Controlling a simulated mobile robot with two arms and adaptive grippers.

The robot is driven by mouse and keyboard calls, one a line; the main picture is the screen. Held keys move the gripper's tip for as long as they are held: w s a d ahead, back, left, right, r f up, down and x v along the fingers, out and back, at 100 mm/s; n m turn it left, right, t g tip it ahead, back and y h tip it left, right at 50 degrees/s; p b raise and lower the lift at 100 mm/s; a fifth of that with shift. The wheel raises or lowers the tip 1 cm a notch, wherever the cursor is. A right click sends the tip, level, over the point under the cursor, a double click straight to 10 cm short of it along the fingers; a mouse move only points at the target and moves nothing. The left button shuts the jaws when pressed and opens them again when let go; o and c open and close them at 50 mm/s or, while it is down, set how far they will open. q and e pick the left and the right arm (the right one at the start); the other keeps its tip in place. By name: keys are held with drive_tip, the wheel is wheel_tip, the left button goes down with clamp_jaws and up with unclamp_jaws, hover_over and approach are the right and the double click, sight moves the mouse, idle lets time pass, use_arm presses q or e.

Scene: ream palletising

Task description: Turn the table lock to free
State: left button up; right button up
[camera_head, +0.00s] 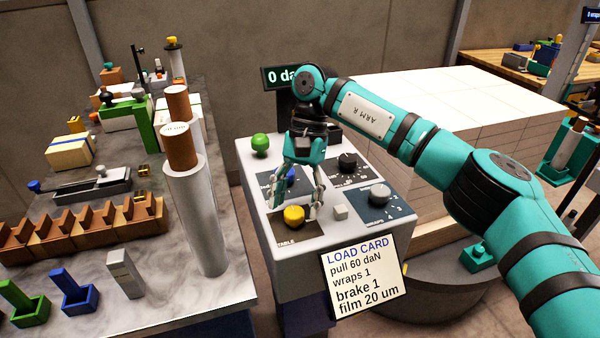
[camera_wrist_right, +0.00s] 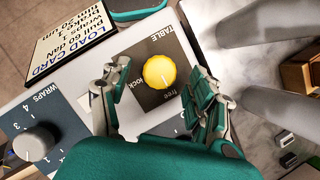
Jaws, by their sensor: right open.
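The table lock is a yellow round knob (camera_head: 293,215) on a dark plate marked TABLE, at the front left of the grey control console (camera_head: 320,262). In the right wrist view the knob (camera_wrist_right: 159,72) sits between the words lock and free. A faint pale mark shows on its lower edge; I cannot tell its exact setting. My right gripper (camera_head: 293,204) points down over this plate, fingers spread to either side of the knob. In the right wrist view the gripper (camera_wrist_right: 152,84) is open, with gaps between both fingers and the knob. My left gripper is out of view.
A blue knob (camera_head: 291,174), a black knob (camera_head: 347,162) and a grey WRAPS knob (camera_head: 379,194) are close by. A green button (camera_head: 260,144) stands at the back left. A load card (camera_head: 364,277) hangs at the front. A marble table (camera_head: 225,290) with rolls is left.

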drive_tip(key=v, duration=1.1)
drive_tip(key=shift+s, duration=0.15)
drive_tip(key=shift+f, duration=0.1)
